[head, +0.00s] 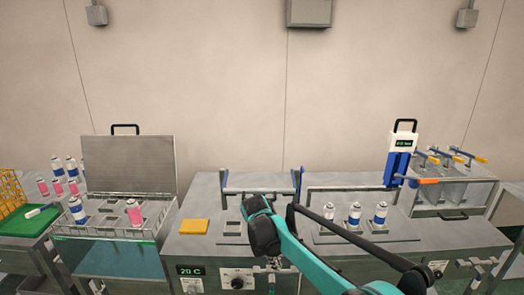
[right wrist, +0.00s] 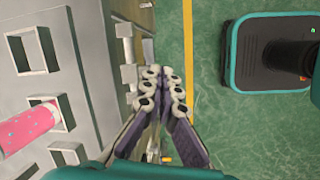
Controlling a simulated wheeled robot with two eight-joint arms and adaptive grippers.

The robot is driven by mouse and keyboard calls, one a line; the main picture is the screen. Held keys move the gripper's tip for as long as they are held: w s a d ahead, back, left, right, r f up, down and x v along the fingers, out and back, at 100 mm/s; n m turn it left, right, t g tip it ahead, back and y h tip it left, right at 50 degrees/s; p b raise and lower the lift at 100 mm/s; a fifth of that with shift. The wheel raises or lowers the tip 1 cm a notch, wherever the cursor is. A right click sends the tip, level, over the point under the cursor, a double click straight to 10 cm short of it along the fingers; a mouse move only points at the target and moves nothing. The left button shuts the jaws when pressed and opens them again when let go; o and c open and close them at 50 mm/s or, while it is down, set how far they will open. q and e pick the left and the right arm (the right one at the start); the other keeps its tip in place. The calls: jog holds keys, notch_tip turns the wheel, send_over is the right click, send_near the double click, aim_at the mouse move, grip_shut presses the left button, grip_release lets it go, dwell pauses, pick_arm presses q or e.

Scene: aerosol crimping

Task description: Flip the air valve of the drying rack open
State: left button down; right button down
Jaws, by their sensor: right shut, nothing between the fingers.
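My right gripper (head: 272,270) hangs small and low at the front of the middle bench, below the dark wrist joint of my teal arm. In the right wrist view its two fingers (right wrist: 161,88) are close together, shut and empty. They are beside the bench's front face, over the green floor. A small orange-yellow piece (right wrist: 167,159) shows low between the finger bases; I cannot tell if it is the air valve's handle. The middle bench with sockets (head: 228,240) may be the drying rack; my arm hides part of it. My left gripper is not in view.
A pink can (right wrist: 30,125) sits in a socket in the right wrist view. A yellow sponge (head: 194,227) lies on the middle bench. A knob (head: 237,283) is on its front. Several cans (head: 355,213) stand to the right. Orange-handled levers (head: 450,155) are at the back right.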

jog(key=s+d+r+m+t+y, duration=0.1)
jog(key=s+d+r+m+t, duration=0.1)
jog(key=s+d+r+m, duration=0.35)
jog(key=s+d+m+t+y, duration=0.1)
jog(key=s+d+m, duration=0.3)
jog(key=s, duration=0.5)
jog(key=s+d+f+m+t+y, duration=0.1)
jog(key=s+d+m+t, duration=0.1)
jog(key=s, duration=0.8)
jog(key=shift+s+d+f+m+t, duration=0.2)
jog(key=shift+d+f+m+t, duration=0.1)
jog(key=shift+d+m, duration=0.7)
jog(key=c, duration=2)
grip_release()
jog(key=shift+s+f+m, duration=0.25)
jog(key=shift+m, duration=0.1)
jog(key=o, duration=0.5)
